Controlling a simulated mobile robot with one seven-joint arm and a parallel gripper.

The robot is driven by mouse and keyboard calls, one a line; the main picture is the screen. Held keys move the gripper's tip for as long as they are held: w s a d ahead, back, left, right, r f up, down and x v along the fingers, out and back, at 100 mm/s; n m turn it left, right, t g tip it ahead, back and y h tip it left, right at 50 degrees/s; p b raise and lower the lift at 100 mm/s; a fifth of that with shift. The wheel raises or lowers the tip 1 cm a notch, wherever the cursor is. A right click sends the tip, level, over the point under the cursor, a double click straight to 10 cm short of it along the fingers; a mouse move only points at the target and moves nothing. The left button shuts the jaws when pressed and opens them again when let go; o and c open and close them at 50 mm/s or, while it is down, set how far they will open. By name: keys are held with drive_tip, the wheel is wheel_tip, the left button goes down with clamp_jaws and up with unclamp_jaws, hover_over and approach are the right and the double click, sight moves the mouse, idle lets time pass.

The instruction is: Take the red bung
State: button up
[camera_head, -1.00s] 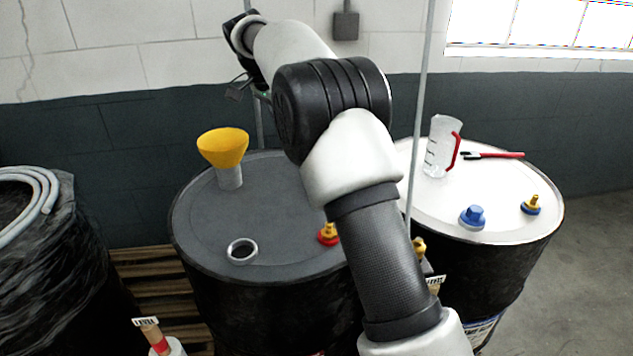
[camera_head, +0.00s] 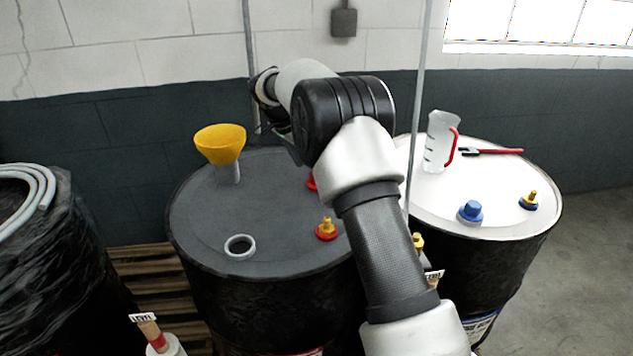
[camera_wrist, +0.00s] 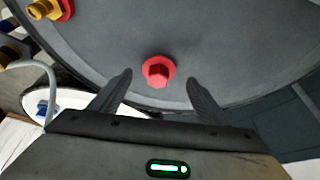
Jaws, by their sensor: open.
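The red bung (camera_wrist: 158,72) has a hexagonal head and sits on the dark grey drum lid. In the head view only a sliver of the red bung (camera_head: 311,182) shows behind my arm. In the wrist view my gripper (camera_wrist: 158,82) is open, with one finger on each side of the bung and the bung centred near the fingertips. No contact shows, and I cannot tell the height of the fingers above the lid. In the head view my gripper is hidden behind my arm.
On the grey drum lid (camera_head: 275,210) stand a yellow funnel (camera_head: 221,145), a brass fitting with a red base (camera_head: 326,229) and a grey ring opening (camera_head: 240,247). The white drum lid (camera_head: 500,190) carries a jug (camera_head: 437,143), a blue bung (camera_head: 470,212) and a red-handled tool (camera_head: 497,151).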

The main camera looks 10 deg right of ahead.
drive_tip(key=x, duration=0.4)
drive_tip(key=shift+d+f, duration=0.15)
drive_tip(key=shift+f, duration=0.15)
drive_tip(key=c, duration=1.1)
drive_tip(key=shift+r, duration=0.1)
drive_tip(key=shift+c, duration=0.2)
